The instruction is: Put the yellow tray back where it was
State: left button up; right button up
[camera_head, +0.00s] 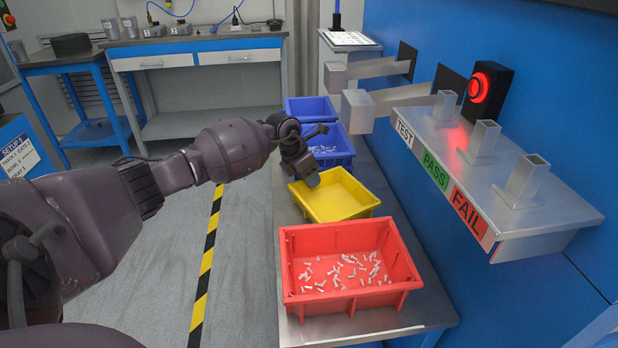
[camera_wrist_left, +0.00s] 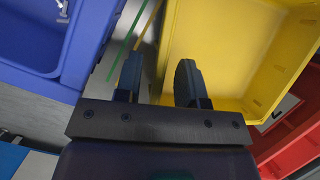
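The yellow tray (camera_head: 338,204) looks empty and sits on the metal bench between the red tray and the nearer blue tray. It also fills the upper right of the left wrist view (camera_wrist_left: 215,50). My left gripper (camera_head: 308,174) is at the tray's back left corner, pointing down. In the left wrist view its two fingers (camera_wrist_left: 158,80) are apart, one over the tray's inside and one outside its wall. The wall runs between them; I cannot tell whether either finger touches it. My right gripper is in neither view.
The red tray (camera_head: 300,240) holds many small white parts. The nearer blue tray (camera_head: 341,160) also holds parts; another blue tray (camera_head: 300,103) stands behind it. A shelf with TEST, PASS and FAIL labels (camera_head: 437,172) juts out at right. The floor left of the bench is clear.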

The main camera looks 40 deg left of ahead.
pick_arm(q)
jog(key=p+v, duration=0.3)
jog(key=v, duration=0.8)
jog(key=shift+r, duration=0.25)
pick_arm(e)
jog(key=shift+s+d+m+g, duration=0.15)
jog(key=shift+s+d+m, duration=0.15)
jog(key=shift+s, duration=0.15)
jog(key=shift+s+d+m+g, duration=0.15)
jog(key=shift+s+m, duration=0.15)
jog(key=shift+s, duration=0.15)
pick_arm(q)
jog(key=shift+s, duration=0.1)
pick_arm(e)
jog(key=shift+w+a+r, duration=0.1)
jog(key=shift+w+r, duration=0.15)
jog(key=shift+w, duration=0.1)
pick_arm(q)
jog(key=shift+a, duration=0.1)
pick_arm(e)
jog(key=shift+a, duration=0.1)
